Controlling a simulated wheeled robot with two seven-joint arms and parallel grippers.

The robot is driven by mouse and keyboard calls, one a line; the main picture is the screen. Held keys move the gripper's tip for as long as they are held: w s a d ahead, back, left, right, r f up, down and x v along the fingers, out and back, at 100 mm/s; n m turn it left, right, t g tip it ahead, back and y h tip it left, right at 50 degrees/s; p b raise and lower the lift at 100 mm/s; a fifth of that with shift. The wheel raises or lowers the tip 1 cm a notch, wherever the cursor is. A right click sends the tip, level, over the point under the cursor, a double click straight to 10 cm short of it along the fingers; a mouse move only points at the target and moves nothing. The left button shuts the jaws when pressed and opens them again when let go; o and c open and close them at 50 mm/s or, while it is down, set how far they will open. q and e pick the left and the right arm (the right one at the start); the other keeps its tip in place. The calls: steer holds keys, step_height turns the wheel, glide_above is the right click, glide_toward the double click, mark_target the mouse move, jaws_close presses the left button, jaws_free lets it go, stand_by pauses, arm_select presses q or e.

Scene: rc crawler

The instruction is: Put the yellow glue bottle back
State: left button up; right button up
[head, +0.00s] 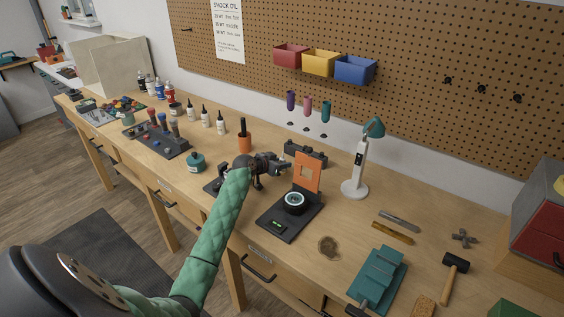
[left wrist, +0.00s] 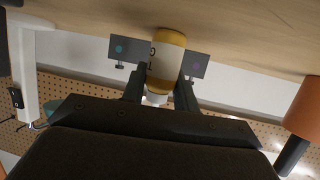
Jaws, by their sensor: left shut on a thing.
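My left gripper (head: 270,164) is over the middle of the workbench, between the orange cup and the black stand. In the left wrist view the gripper (left wrist: 162,66) is shut on the yellow glue bottle (left wrist: 170,46), with one finger on each side. The bottle has a yellow body, dark marks on its side and a white end toward the palm. That view is upside down, and the bottle's base is at or close to the bench top; I cannot tell if it touches. In the head view the gripper hides the bottle. My right gripper is not in view.
A black stand with an orange panel (head: 308,172) and a white lamp (head: 356,172) are to the right. Several white bottles (head: 205,117) stand behind left. Bare bench lies behind the cup.

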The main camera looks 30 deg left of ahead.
arm_select(q)
steer(key=shift+s, duration=0.1)
steer(key=o, duration=1.1)
steer(key=shift+f, duration=0.1)
steer(key=shift+c, duration=0.2)
